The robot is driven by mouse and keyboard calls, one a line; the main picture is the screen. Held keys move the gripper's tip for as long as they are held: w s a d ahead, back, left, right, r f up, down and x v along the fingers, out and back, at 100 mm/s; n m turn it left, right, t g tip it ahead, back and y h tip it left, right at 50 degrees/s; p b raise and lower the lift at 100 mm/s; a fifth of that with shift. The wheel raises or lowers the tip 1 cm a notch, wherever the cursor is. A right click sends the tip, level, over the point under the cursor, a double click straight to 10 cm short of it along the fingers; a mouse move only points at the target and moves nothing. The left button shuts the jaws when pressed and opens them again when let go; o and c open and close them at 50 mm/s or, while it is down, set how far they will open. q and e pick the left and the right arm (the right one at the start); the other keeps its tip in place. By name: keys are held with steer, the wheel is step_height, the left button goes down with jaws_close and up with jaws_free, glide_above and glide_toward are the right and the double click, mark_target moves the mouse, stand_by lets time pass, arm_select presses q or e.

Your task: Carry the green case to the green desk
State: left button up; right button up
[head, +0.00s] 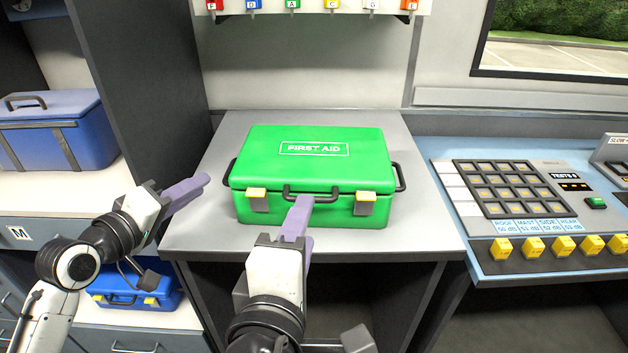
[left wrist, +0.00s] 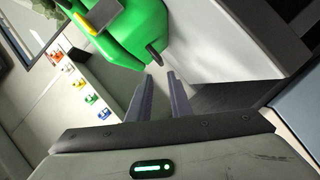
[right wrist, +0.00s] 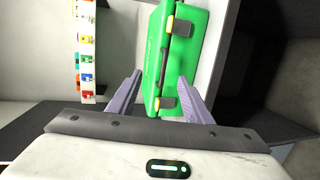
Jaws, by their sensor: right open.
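The green case (head: 314,165), marked FIRST AID, lies flat on a grey counter (head: 410,235). It has a dark front handle, a dark handle at each side and two yellow-topped latches. My left gripper (head: 200,186) is open and empty, left of the case. In the left wrist view its fingertips (left wrist: 160,76) point at a dark side handle (left wrist: 154,52), which lies just beyond them. My right gripper (head: 303,203) is open in front of the case. In the right wrist view the front handle (right wrist: 162,68) shows between its fingers (right wrist: 160,85). No green desk is in view.
A blue case (head: 60,130) stands on the left shelf and another blue case (head: 135,285) sits lower. A dark upright panel (head: 145,80) rises left of the counter. A blue console (head: 540,205) with yellow switches adjoins on the right. Coloured tags hang above.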

mark_target(316, 198)
arm_select(q)
steer(key=x, duration=1)
steer(key=shift+w+f, duration=0.15)
steer(key=shift+w, duration=0.1)
arm_select(e)
steer(key=x, duration=1)
steer(key=shift+w+d+f, duration=0.1)
steer(key=shift+w, duration=0.15)
arm_select(q)
steer(key=shift+c, duration=0.2)
arm_select(e)
steer(key=shift+c, duration=0.3)
arm_select(q)
steer(key=c, duration=0.4)
arm_select(e)
steer(key=c, duration=0.4)
arm_select(q)
jaws_close()
arm_select(e)
steer(key=c, duration=0.7)
arm_select(q)
steer(key=shift+d, duration=0.1)
arm_select(e)
jaws_close()
arm_select(q)
steer(key=shift+s+d, duration=0.1)
arm_select(e)
steer(key=shift+d+f, duration=0.15)
steer(key=shift+f, duration=0.05)
